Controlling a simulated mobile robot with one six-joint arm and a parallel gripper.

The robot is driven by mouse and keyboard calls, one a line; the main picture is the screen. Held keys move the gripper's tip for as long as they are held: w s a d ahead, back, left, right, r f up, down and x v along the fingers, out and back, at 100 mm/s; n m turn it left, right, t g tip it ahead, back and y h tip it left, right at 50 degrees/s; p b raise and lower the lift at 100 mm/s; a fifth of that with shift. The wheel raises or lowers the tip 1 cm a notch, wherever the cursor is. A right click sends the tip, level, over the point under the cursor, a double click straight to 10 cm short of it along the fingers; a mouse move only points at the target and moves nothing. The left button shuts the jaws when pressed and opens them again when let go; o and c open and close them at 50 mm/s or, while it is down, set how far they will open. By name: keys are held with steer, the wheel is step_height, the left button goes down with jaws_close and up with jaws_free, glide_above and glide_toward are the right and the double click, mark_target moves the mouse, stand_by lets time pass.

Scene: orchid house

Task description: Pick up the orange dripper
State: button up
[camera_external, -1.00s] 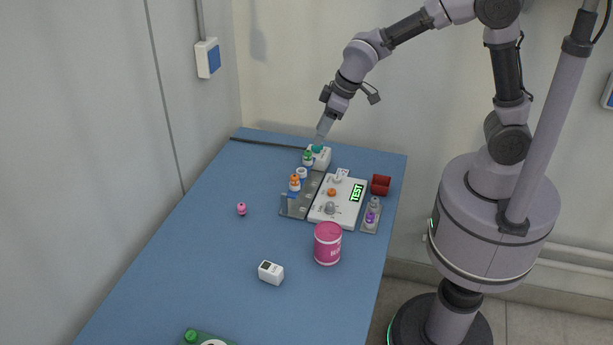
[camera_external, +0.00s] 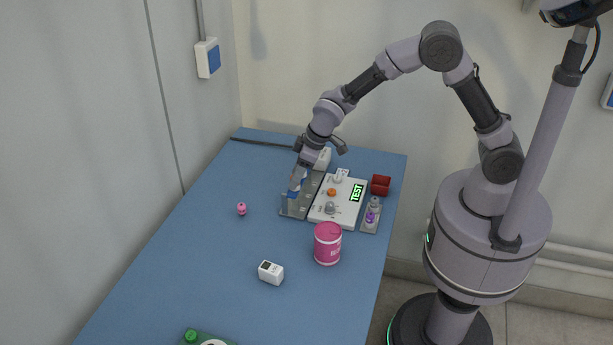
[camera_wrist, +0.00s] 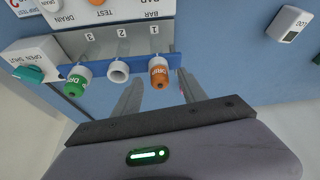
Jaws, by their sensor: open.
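The orange dripper (camera_wrist: 159,75) is an orange-capped piece with a white collar. In the wrist view it sits at the right end of a blue bar (camera_wrist: 104,63) on the rack, at the slot marked 1. My gripper (camera_wrist: 161,82) is open, with one finger on either side of the dripper in that view. How far apart fingers and dripper are in depth I cannot tell. In the external view my gripper (camera_external: 296,184) is low over the left part of the rack (camera_external: 292,209) and hides the dripper.
A white collar (camera_wrist: 118,70) and a green dripper (camera_wrist: 76,82) are beside it on the rack. A white test panel (camera_external: 347,215) is right of the rack. A pink tub (camera_external: 328,244), a white box (camera_external: 271,272) and a small pink item (camera_external: 241,209) stand on the open blue table.

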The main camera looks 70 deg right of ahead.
steer(key=shift+s, duration=0.1)
jaws_close()
steer(key=shift+r, duration=0.1)
